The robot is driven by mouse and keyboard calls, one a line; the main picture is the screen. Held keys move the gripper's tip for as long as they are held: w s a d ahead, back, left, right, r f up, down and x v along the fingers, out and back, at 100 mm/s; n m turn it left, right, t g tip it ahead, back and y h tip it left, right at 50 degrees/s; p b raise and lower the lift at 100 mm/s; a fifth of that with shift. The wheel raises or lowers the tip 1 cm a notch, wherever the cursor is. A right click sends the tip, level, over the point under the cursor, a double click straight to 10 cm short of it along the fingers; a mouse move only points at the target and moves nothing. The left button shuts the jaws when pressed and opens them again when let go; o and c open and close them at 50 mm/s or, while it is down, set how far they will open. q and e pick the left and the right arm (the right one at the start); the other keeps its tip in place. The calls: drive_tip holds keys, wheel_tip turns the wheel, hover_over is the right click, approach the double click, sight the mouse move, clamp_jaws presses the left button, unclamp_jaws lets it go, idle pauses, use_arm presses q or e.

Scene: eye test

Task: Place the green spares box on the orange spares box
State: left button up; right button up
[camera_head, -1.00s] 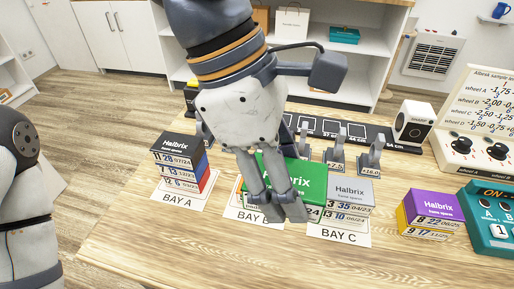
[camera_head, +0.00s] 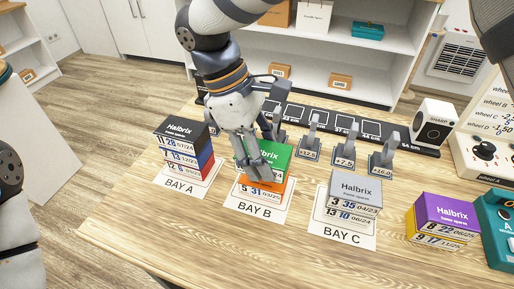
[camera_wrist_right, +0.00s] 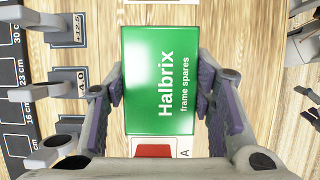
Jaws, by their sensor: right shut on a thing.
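The green spares box (camera_head: 281,157) is held in my right gripper (camera_head: 262,172), whose fingers are shut on its sides. In the right wrist view the green box (camera_wrist_right: 160,80) lies between the two fingers of the right gripper (camera_wrist_right: 161,88). The orange spares box (camera_head: 268,188) stands on the BAY B card, directly below the green box. The fingers hide part of both boxes. I cannot tell whether the green box touches the orange one. My left gripper is out of view.
A stack of dark, blue and red boxes (camera_head: 183,148) stands at BAY A on the left. A grey-topped stack (camera_head: 354,190) is at BAY C, and a purple-topped stack (camera_head: 446,212) is further right. Several grey clamp-like stands (camera_head: 345,148) line the back. The front table strip is clear.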

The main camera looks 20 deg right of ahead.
drive_tip(key=shift+w+d+f, duration=0.1)
drive_tip(key=shift+w+f, duration=0.1)
drive_tip(key=shift+f, duration=0.75)
drive_tip(key=shift+w+d+f, duration=0.1)
drive_tip(key=shift+w+f, duration=0.1)
drive_tip(key=shift+f, duration=0.75)
drive_tip(key=shift+f, duration=0.1)
drive_tip(key=o, duration=1.2)
drive_tip(key=b+v, duration=0.1)
drive_tip(key=v, duration=1.1)
drive_tip(key=shift+s, duration=0.1)
